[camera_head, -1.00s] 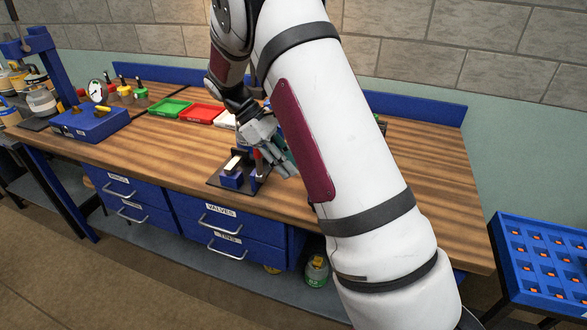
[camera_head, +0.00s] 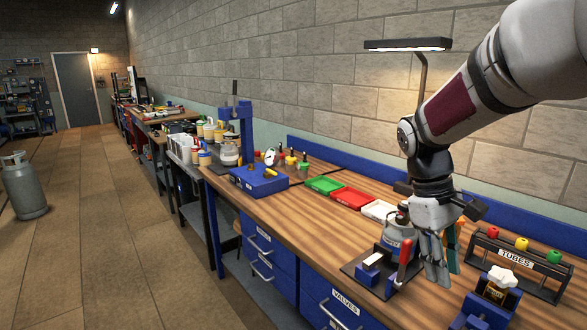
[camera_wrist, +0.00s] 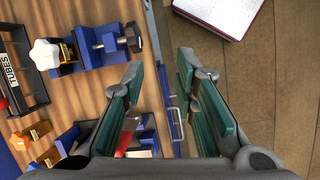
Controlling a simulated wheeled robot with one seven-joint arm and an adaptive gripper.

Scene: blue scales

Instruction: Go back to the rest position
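My gripper (camera_head: 438,258) hangs fingers down above the wooden workbench (camera_head: 297,212), at the right of the head view, with my arm reaching in from the upper right. In the wrist view my gripper (camera_wrist: 163,95) has its two green-padded fingers wide apart. Nothing is between them; the bench's edge and the floor show below. In the head view it appears in front of a grey bottle (camera_head: 397,236) and beside a dark stand with blue blocks (camera_head: 372,262) and a red-handled tool (camera_head: 404,256).
The TUBES rack (camera_head: 517,262) and a white-knobbed valve (camera_head: 501,279) stand right of my gripper. Green (camera_head: 324,185), red (camera_head: 352,199) and white (camera_head: 379,210) trays line the back. A lamp (camera_head: 408,45) rises behind.

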